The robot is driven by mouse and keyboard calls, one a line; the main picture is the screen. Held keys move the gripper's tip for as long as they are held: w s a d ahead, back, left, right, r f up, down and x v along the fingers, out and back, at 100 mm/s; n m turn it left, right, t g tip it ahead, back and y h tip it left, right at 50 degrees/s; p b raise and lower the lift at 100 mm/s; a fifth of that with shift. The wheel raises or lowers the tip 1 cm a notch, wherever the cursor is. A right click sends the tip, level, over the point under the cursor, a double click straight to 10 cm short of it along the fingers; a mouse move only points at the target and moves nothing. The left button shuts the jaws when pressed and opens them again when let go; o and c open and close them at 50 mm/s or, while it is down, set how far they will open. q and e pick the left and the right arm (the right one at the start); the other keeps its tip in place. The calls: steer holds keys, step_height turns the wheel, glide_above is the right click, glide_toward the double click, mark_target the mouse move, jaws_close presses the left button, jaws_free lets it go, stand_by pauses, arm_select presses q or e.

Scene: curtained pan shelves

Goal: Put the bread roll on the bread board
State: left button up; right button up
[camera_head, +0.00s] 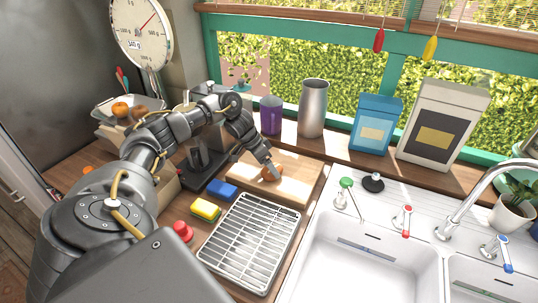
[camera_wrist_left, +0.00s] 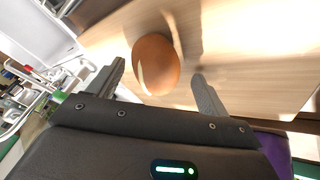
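The bread roll (camera_head: 272,174), a brown rounded piece, lies on the wooden bread board (camera_head: 290,188) by the window sill. In the left wrist view, the roll (camera_wrist_left: 156,64) rests on the pale board (camera_wrist_left: 245,50). My left gripper (camera_head: 268,166) is low over the board at the roll. In the left wrist view its two fingers (camera_wrist_left: 158,76) are apart, with the roll between and just beyond their tips. A gap shows on each side of the roll. The fingers partly hide the roll in the head view. My right gripper is not in view.
A wire dish rack (camera_head: 250,242), a yellow sponge (camera_head: 205,210) and a blue sponge (camera_head: 222,190) lie in front of the board. The sink (camera_head: 365,260) is at right. A purple cup (camera_head: 271,115) and metal canister (camera_head: 313,108) stand behind. A scale (camera_head: 140,35) stands at left.

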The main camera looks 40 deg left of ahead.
arm_select(q)
steer(key=shift+o, duration=0.2)
steer(key=shift+r, duration=0.1)
steer(key=shift+a+r, duration=0.2)
steer(key=shift+r, duration=0.05)
steer(key=b+v, duration=0.2)
steer(key=v, duration=0.2)
steer(key=shift+s+a+r, duration=0.2)
steer(key=shift+r, duration=0.05)
steer(key=p+v, duration=0.1)
steer(key=v, duration=0.4)
steer(key=shift+s+r, duration=0.1)
steer(key=shift+r, duration=0.05)
jaws_close()
stand_by(0.7)
stand_by(0.6)
